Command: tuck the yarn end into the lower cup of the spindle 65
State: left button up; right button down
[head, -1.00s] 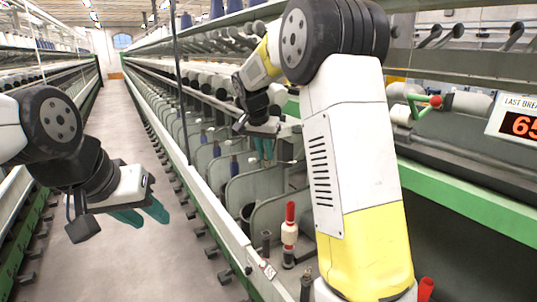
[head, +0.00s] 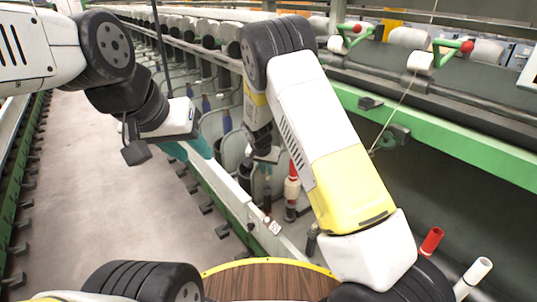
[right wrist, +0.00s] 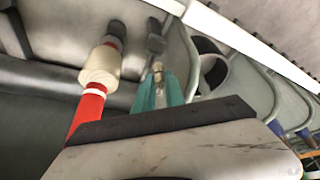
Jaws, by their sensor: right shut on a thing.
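A bare dark spindle (head: 267,198) stands to the left of a red tube wound with cream yarn (head: 292,188); I cannot read which is number 65. In the right wrist view the bare spindle (right wrist: 155,42) and the cream yarn package (right wrist: 100,66) are side by side. My right gripper (head: 267,168) is above the bare spindle. Its teal fingers (right wrist: 157,92) are closed close together, with the pale spindle tip showing at or behind them. The yarn end in them is too thin to make out. My left gripper (head: 195,150) hangs empty over the frame's edge, its fingers apart.
Grey dividers stand between the spindles. A red tube (head: 432,240) and a white tube (head: 479,270) stand at front right. The aisle floor (head: 90,215) is clear.

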jog(key=shift+f, duration=3.1)
jog(key=shift+f, duration=0.1)
jog(key=c, duration=1.3)
grip_release()
jog(key=v, duration=0.7)
jog(key=shift+s+r, duration=0.15)
jog(key=shift+r, duration=0.25)
